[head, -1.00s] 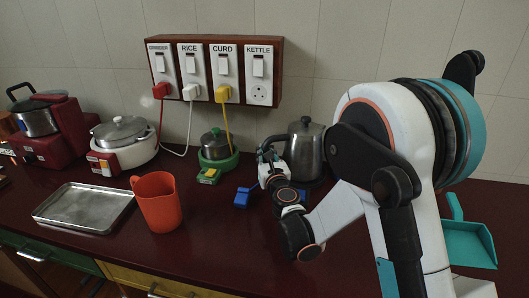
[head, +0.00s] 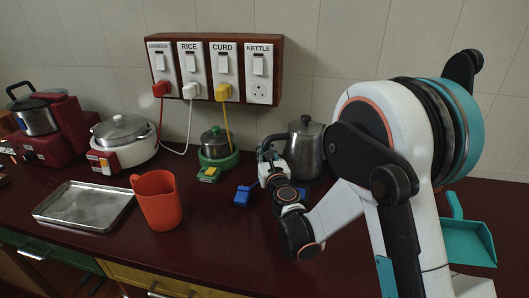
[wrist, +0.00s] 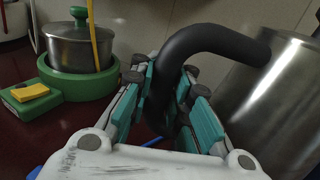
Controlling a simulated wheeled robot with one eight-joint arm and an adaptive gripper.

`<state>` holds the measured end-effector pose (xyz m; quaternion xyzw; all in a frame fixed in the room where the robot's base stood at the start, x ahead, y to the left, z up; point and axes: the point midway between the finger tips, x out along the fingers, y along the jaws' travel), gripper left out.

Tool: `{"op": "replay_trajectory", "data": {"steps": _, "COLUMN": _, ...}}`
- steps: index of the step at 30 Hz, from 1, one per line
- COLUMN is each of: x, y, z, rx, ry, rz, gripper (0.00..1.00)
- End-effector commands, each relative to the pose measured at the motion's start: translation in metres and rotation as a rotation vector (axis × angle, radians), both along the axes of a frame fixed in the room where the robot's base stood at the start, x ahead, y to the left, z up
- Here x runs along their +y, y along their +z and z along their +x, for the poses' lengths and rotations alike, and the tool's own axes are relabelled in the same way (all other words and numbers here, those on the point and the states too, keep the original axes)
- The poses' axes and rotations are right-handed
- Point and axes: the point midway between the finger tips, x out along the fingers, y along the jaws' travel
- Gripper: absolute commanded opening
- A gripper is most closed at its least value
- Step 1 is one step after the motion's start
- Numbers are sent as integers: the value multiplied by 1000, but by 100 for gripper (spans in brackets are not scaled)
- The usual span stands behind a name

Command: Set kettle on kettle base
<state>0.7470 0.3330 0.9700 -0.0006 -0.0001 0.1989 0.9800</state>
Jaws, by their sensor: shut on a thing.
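The steel kettle (head: 305,147) with a dark lid knob stands upright at the back of the counter, right of the sockets. My gripper (head: 272,160) is shut on its black curved handle; the wrist view shows the handle (wrist: 206,42) between the teal finger pads (wrist: 172,95), with the kettle body (wrist: 275,90) at right. A blue plug-like piece (head: 243,195) lies on the counter left of my gripper. Little blue shows near my gripper; the kettle base is mostly hidden, and I cannot tell whether the kettle touches it.
A small steel pot on a green base (head: 219,160) stands left of the kettle. An orange jug (head: 158,200), a metal tray (head: 82,205) and a rice cooker (head: 122,145) are farther left. A teal dustpan (head: 468,240) is at right. The KETTLE socket (head: 259,88) is empty.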

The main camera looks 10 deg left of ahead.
Motion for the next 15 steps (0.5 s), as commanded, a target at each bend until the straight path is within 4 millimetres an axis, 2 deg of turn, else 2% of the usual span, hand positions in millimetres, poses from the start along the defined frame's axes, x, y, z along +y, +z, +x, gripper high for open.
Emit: {"op": "replay_trajectory", "data": {"steps": 15, "x": 0, "y": -4, "z": 0, "rx": -1, "ry": 0, "rz": -2, "gripper": 0}}
